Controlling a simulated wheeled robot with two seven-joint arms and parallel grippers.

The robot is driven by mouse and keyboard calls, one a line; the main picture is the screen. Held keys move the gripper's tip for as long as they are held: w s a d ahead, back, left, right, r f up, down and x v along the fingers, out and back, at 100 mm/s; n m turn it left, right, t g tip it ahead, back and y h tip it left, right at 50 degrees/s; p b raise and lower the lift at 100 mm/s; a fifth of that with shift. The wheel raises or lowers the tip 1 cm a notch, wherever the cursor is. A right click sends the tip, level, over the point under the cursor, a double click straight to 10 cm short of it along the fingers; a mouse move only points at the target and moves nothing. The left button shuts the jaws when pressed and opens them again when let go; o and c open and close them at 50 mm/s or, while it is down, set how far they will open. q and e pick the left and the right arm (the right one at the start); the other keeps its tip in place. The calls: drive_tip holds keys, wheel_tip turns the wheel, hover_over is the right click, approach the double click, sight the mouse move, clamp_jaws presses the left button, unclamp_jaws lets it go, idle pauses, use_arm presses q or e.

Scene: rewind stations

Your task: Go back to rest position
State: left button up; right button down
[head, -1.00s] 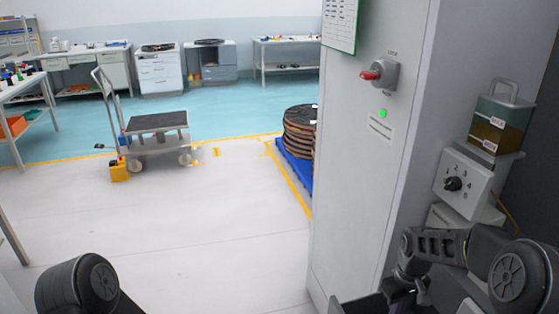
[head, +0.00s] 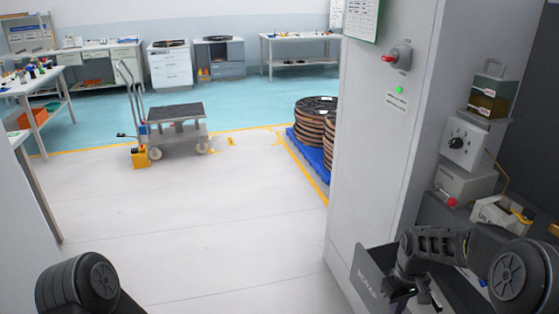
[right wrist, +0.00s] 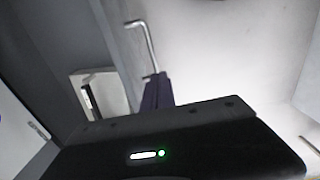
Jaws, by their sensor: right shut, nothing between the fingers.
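My right arm reaches in from the lower right of the head view. Its gripper (head: 415,293) points down at the bottom edge and is shut and empty. It shows in front of or above a dark grey bin marked SCRAP (head: 367,284); I cannot tell its height over the bin. My left arm shows only as a dark rounded link in the lower left corner, and its gripper is out of view. In the right wrist view the dark housing of my arm, with a green light, fills the bottom.
A tall grey cabinet (head: 378,150) with a red switch (head: 397,57) stands close beside my right arm. A control box with a dial (head: 465,142) is at the right. A cart (head: 177,124) and a blue pallet (head: 308,150) with reels stand farther off. The middle floor is clear.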

drive_tip(key=s+a+f+m+t+y, duration=0.3)
drive_tip(key=s+a+f, duration=0.1)
drive_tip(key=a+f, duration=0.9)
drive_tip(key=s+a+f, duration=0.2)
drive_tip(key=s+a, duration=0.1)
drive_tip(key=s, duration=0.4)
drive_tip(key=s+a+f+m+g, duration=0.1)
drive_tip(key=s+a+f, duration=0.1)
drive_tip(key=s, duration=0.5)
drive_tip(key=s+a+f+m+g+y, duration=0.1)
drive_tip(key=s+a+f, duration=0.1)
drive_tip(key=s+a, duration=0.3)
drive_tip(key=s, duration=0.3)
drive_tip(key=shift+d+f, duration=0.1)
drive_tip(key=shift+d, duration=0.05)
